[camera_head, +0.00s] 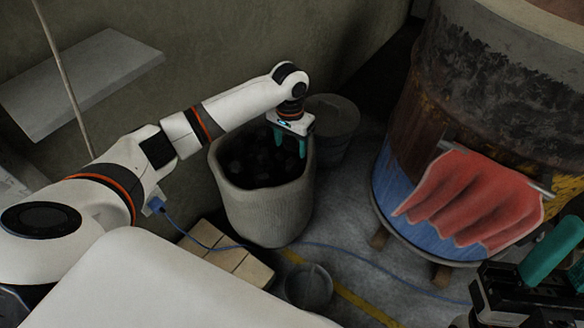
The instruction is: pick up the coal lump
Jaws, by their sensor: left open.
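Several dark coal lumps (258,163) lie inside a pale, rough-sided round bin (268,215) in the middle of the head view. Individual lumps are hard to tell apart in the dark. My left gripper (290,144) points down over the right part of the bin's opening, with its green fingers apart and nothing seen between them. I cannot tell whether the fingertips touch the coal. My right gripper (548,252) is at the lower right, partly cut off by the frame edge; its opening is not clear.
A grey bucket (335,122) stands behind the bin. A rusty barrel oven (490,80) with a red cloth (475,195) hanging on it stands at the right. Pale blocks (228,255) and a small dark pot (309,286) sit in front. A blue cable crosses the floor.

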